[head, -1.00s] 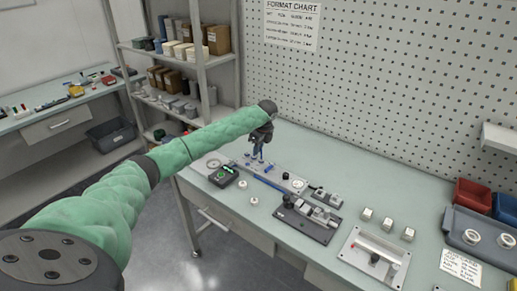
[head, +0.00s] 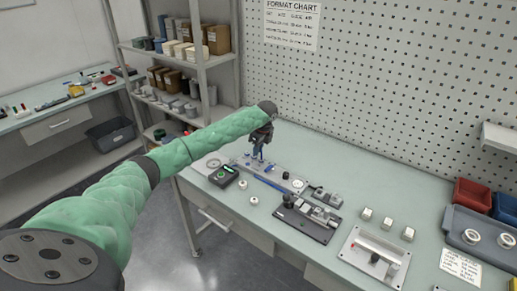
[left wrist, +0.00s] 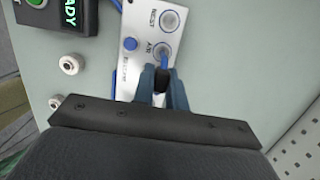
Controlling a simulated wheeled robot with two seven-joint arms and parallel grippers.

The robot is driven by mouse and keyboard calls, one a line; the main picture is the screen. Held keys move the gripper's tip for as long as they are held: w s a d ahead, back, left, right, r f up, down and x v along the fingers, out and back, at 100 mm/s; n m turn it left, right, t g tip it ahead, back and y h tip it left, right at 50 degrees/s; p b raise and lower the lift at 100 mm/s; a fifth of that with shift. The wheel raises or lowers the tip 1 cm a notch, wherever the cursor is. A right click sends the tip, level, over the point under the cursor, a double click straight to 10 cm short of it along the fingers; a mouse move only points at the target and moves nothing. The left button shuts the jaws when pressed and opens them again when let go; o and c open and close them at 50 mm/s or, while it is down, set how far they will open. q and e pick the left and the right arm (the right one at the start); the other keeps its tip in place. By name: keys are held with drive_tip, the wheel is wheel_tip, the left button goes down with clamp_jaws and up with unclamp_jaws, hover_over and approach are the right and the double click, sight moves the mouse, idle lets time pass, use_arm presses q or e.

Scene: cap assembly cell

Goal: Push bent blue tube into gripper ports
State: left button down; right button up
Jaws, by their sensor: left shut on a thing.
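My left gripper (head: 259,153) points down over a pale metal plate at the back left of the bench. In the left wrist view its blue-grey fingers (left wrist: 162,88) are shut on a dark piece (left wrist: 162,79) with a blue tube end (left wrist: 165,61) beyond it. The tube end lies at the ring-shaped port marked AIR (left wrist: 163,49); I cannot tell how deep it sits. A second ring port marked REST (left wrist: 170,20) is farther along the plate (left wrist: 141,14). A blue round knob (left wrist: 130,44) sits beside them. The fingers hide part of the held piece.
A dark box with a green lit display (head: 222,176) stands left of the plate. Two small white round parts (head: 254,200) lie in front. A blue strip (head: 270,184) and a dark fixture (head: 308,218) lie to the right.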

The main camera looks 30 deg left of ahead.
use_arm(q)
drive_tip(key=shift+f, duration=0.35)
use_arm(e)
drive_tip(key=shift+d, duration=0.25)
use_arm(q)
drive_tip(key=shift+f, duration=0.35)
use_arm(e)
drive_tip(key=shift+w+a, duration=0.1)
drive_tip(key=shift+a, duration=0.2)
use_arm(q)
drive_tip(key=c, duration=1.3)
unclamp_jaws()
drive_tip(key=shift+c, duration=0.2)
use_arm(e)
drive_tip(key=shift+d, duration=0.1)
drive_tip(key=shift+d, duration=0.15)
